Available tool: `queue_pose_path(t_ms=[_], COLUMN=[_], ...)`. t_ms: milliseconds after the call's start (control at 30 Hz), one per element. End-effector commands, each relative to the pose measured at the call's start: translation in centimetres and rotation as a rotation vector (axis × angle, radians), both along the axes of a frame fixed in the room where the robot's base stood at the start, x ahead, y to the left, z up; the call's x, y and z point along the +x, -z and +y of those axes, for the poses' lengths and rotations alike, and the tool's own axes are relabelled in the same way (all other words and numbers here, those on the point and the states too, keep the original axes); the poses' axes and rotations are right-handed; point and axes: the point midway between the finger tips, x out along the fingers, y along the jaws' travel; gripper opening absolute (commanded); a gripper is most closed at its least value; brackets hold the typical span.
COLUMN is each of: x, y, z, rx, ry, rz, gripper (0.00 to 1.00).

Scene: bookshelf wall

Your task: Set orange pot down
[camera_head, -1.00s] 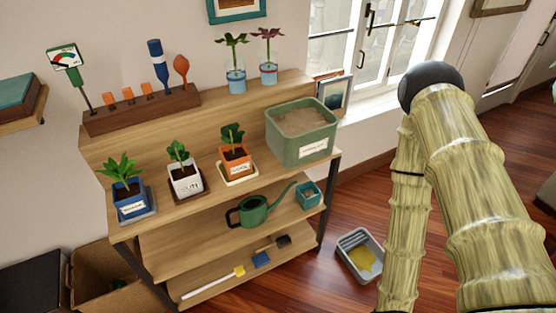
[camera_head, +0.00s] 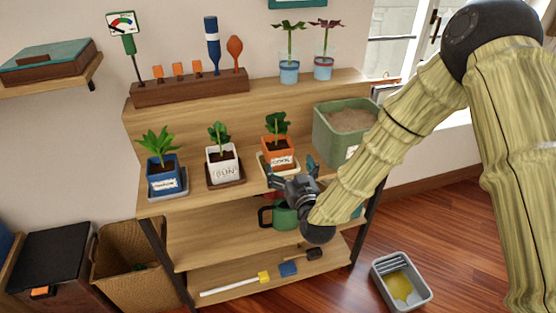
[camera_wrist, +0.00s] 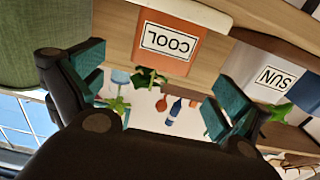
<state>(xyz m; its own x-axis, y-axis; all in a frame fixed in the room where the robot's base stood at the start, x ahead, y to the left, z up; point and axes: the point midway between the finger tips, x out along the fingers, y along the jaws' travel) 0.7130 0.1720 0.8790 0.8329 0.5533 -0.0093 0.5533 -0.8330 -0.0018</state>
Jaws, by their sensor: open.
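The orange pot (camera_head: 280,158) holds a green plant and stands upright on a cream saucer (camera_head: 262,166) on the shelf's middle tier. In the wrist view, which is upside down, the orange pot (camera_wrist: 150,62) shows its "COOL" label. My gripper (camera_head: 293,172) is in front of the pot, with its teal-padded fingers spread. In the wrist view my gripper (camera_wrist: 155,88) is open and nothing is clamped between the fingers. The gripper partly hides the pot's lower front and saucer, so I cannot tell whether a finger touches the pot.
A white pot (camera_head: 222,166) and a blue pot (camera_head: 162,178) stand to the left on trays. A green planter (camera_head: 328,140) stands close on the right. A green watering can (camera_head: 284,215) sits on the tier below, partly behind my wrist.

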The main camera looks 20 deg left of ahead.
Motion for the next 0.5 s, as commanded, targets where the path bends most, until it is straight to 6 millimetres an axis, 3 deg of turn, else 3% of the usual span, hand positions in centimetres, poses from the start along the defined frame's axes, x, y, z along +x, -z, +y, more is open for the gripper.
queue_pose_path(t_ms=[300, 500], x=[3.4, 4.6], y=[-0.6, -0.5], z=[2.4, 3.1], rx=[0.005, 0.004], ry=[0.0, 0.0], rz=[-0.012, -0.01], gripper=[1.0, 1.0])
